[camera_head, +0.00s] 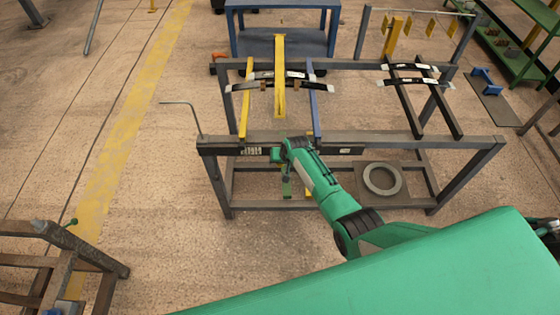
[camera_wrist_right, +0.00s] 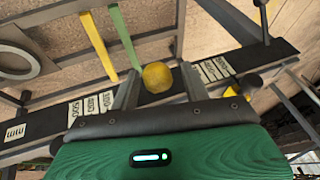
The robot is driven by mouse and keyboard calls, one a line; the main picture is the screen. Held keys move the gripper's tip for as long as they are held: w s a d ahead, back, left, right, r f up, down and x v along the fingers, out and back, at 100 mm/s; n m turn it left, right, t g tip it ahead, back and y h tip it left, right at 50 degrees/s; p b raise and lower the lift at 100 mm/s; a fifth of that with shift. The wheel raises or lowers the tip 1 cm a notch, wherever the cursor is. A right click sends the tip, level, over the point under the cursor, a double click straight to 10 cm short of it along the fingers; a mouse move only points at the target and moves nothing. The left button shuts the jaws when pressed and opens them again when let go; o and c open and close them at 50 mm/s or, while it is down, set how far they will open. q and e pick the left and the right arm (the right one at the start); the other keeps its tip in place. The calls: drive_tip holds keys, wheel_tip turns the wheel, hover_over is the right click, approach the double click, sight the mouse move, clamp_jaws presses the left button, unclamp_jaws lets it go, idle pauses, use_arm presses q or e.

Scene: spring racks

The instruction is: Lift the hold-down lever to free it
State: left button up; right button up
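A long yellow lever (camera_head: 279,80) stands in the middle of the dark metal rack, over a leaf spring (camera_head: 296,75) that lies across a yellow and a blue bar. My right arm reaches the rack's labelled front beam (camera_head: 345,150). In the right wrist view my right gripper (camera_wrist_right: 160,75) has its two fingers apart, with a round yellow knob (camera_wrist_right: 157,78) between their tips. No firm contact on the knob shows. The knob's link to the lever is hidden. The head view hides my right fingertips. My left gripper is not in view.
More leaf springs (camera_head: 421,82) lie on dark bars at the rack's right. A grey ring (camera_head: 382,179) lies on the lower shelf. A bent rod (camera_head: 182,104) sticks up at the left corner. A blue table (camera_head: 283,41) stands behind.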

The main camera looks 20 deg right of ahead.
drive_tip(key=shift+s+r, duration=0.25)
drive_tip(key=shift+r, duration=0.1)
drive_tip(key=v, duration=1.3)
drive_tip(key=shift+w, duration=0.1)
drive_tip(key=s+d+f+n+g+b, duration=0.1)
drive_tip(key=s+f, duration=0.6)
drive_tip(key=f, duration=0.3)
drive_tip(key=s+f+h, duration=0.1)
drive_tip(key=s+f, duration=0.5)
drive_tip(key=f, duration=0.3)
drive_tip(key=s+d+f+n+g+b, duration=0.1)
drive_tip(key=s+f, duration=0.6)
drive_tip(key=f, duration=0.3)
drive_tip(key=s+d+f+n, duration=0.1)
drive_tip(key=s+f, duration=0.4)
drive_tip(key=s, duration=0.7)
drive_tip(key=s+d+f+n+g, duration=0.1)
drive_tip(key=s+f, duration=0.4)
drive_tip(key=s, duration=0.7)
drive_tip(key=s+d+f+n+g+h, duration=0.1)
drive_tip(key=s+f, duration=0.5)
drive_tip(key=s, duration=0.6)
drive_tip(key=shift+s, duration=0.3)
